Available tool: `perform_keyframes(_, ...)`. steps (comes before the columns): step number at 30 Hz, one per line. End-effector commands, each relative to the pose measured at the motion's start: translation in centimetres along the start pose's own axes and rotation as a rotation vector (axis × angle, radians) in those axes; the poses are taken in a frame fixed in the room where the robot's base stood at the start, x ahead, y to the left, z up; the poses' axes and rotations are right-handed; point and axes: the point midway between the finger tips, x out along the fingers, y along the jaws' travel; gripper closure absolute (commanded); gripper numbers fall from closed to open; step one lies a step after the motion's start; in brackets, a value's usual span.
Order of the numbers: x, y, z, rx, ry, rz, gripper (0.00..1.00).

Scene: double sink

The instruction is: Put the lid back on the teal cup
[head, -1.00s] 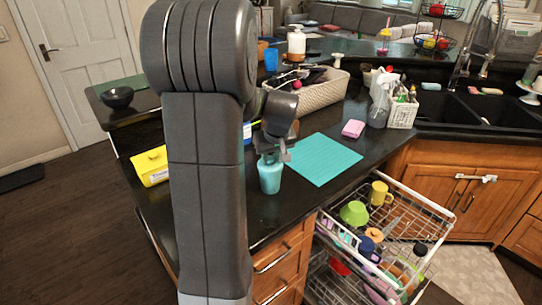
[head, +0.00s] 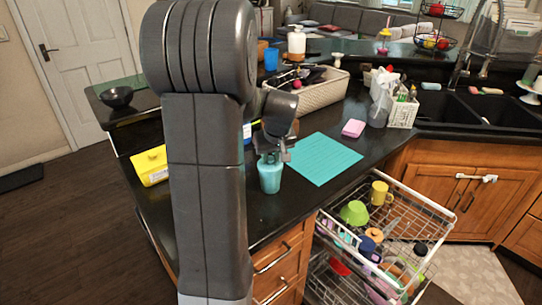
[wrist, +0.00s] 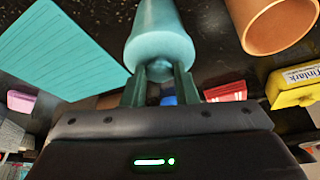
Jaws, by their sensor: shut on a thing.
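The teal cup (head: 270,180) stands upright on the dark counter, just left of the teal mat (head: 325,160). My gripper (head: 272,156) is directly above the cup, at its top. In the wrist view the cup (wrist: 155,18) points away from my gripper (wrist: 159,88), with a pale teal rounded lid (wrist: 160,52) at its near end. The fingers are shut on the small middle part of the lid, partly hidden between them. The lid appears to touch the cup's rim; I cannot tell whether it is fully seated.
A brown cup (wrist: 278,22) and a yellow box (wrist: 297,86) stand near the teal cup in the wrist view. A pink sponge (head: 353,128) and a beige basket (head: 320,94) are farther back. A pulled-out dish rack (head: 412,190) is at the right front.

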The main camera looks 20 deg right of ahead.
Motion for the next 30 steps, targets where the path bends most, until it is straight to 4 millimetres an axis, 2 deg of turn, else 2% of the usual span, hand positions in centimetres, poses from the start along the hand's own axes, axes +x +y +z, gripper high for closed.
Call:
perform_keyframes(14, 0.03, 0.0, 0.01, 0.0, 0.0, 0.0, 0.95)
perform_keyframes(15, 0.03, 0.0, 0.01, 0.0, 0.0, 0.0, 0.68)
perform_keyframes(18, 0.03, 0.0, 0.01, 0.0, 0.0, 0.0, 0.49)
perform_keyframes(24, 0.04, 0.0, 0.01, 0.0, 0.0, 0.0, 0.49)
perform_keyframes(28, 0.04, 0.0, 0.02, 0.0, 0.0, 0.0, 0.27)
perform_keyframes(30, 0.04, 0.0, 0.02, 0.0, 0.0, 0.0, 0.27)
